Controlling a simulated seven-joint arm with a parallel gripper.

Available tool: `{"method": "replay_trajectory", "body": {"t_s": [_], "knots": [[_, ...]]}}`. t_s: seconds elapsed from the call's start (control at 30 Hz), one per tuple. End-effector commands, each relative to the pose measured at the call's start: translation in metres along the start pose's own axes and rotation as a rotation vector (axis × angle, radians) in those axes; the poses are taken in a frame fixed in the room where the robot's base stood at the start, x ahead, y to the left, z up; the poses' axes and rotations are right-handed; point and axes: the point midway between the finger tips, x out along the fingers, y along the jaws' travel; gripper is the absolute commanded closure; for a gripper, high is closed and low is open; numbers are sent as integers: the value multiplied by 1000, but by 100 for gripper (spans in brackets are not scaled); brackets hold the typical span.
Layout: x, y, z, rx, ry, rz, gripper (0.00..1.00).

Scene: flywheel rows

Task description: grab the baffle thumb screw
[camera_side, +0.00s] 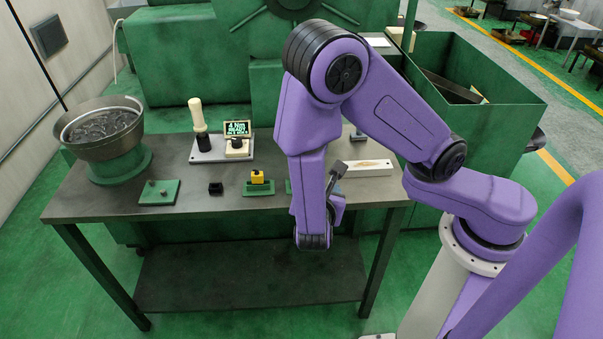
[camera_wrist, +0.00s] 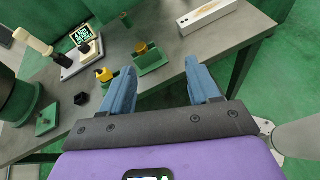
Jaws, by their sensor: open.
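In the wrist view a green block (camera_wrist: 150,60) on the bench carries a small brass-coloured knob (camera_wrist: 140,47), which looks like the thumb screw, though I cannot be sure. My gripper (camera_wrist: 161,67) is open, with its two blue fingers apart and nothing between them. The green block shows beyond the fingertips, between their lines and nearer the left finger. Contact is not visible. In the side view my arm hides most of this block and most of the gripper.
A yellow piece (camera_side: 257,178), a black block (camera_side: 215,188) and a green plate with small posts (camera_side: 159,192) sit along the bench's front. A bowl (camera_side: 100,130) stands left. Behind are a handled tool (camera_side: 200,125) and a lit display (camera_side: 237,128).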

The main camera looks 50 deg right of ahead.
Motion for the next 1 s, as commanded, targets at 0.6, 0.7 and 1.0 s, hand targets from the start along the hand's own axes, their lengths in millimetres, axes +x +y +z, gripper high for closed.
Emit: {"method": "replay_trajectory", "body": {"t_s": [0.6,0.7,1.0], "knots": [[27,18,-40,-261,-110,182,39],[45,21,-38,-260,-110,182,39],[98,32,-34,-258,-109,182,39]]}}
